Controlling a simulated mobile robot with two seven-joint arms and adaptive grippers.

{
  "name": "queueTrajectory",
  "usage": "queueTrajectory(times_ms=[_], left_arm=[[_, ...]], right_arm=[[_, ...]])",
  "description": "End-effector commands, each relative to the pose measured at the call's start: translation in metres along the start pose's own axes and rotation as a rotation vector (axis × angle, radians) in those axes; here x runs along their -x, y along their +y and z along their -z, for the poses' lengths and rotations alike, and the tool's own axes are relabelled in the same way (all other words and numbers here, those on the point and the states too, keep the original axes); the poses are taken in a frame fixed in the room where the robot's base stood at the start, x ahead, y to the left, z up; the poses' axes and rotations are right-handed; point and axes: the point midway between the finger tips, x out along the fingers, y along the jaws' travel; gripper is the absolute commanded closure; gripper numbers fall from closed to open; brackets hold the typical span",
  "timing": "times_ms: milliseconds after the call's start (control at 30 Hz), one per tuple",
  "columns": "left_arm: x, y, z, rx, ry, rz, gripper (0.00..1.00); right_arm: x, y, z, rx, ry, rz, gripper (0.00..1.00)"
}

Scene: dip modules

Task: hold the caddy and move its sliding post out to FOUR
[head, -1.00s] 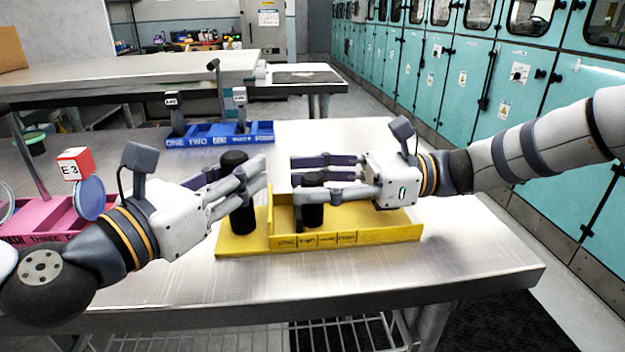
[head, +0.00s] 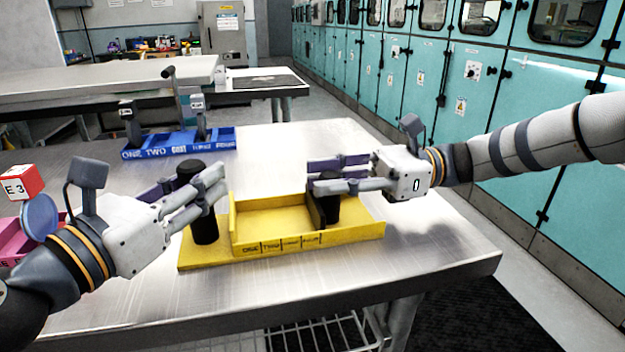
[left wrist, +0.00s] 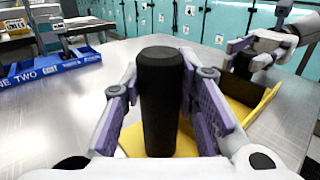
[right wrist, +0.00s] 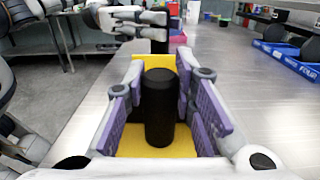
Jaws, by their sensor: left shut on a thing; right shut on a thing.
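The yellow caddy (head: 268,221) lies on the metal table, with word labels along its front edge. A black fixed post (head: 204,222) stands at its left end; my left gripper (head: 193,184) is shut on it, and the left wrist view shows this post (left wrist: 160,100) between the purple pads. The black sliding post (head: 329,209) stands in the tray, with a dark plate (head: 315,205) on its left side. The plate is about level with the FOUR label (head: 311,240). My right gripper (head: 324,178) is shut on the sliding post, which shows in the right wrist view (right wrist: 160,105).
A blue caddy (head: 180,144) with grey posts stands farther back. A pink caddy (head: 12,240) and a red-white block marked E 3 (head: 20,182) are at the left. The table right of the yellow caddy is clear up to its edge.

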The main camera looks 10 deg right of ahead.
Motion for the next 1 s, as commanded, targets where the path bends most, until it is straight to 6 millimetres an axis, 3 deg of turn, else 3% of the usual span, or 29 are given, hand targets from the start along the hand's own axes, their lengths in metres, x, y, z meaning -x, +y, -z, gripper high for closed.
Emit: queueTrajectory(times_ms=[167,200,267,633,1000], left_arm=[[0.0,0.001,0.002,0.002,0.004,-0.002,1.0],[0.0,0.001,0.002,0.002,0.004,-0.002,1.0],[0.0,0.001,0.002,0.002,0.004,-0.002,1.0],[0.0,0.001,0.002,0.002,0.004,-0.001,1.0],[0.0,0.001,0.002,0.002,0.004,-0.001,1.0]], right_arm=[[0.0,0.0,0.0,-0.001,-0.001,0.0,1.0],[0.0,0.0,0.0,-0.001,-0.001,0.0,0.67],[-0.001,0.0,0.0,-0.001,-0.001,0.0,0.54],[0.007,-0.001,0.0,0.0,0.0,0.002,0.54],[0.099,0.0,0.001,-0.001,0.001,0.003,0.54]])
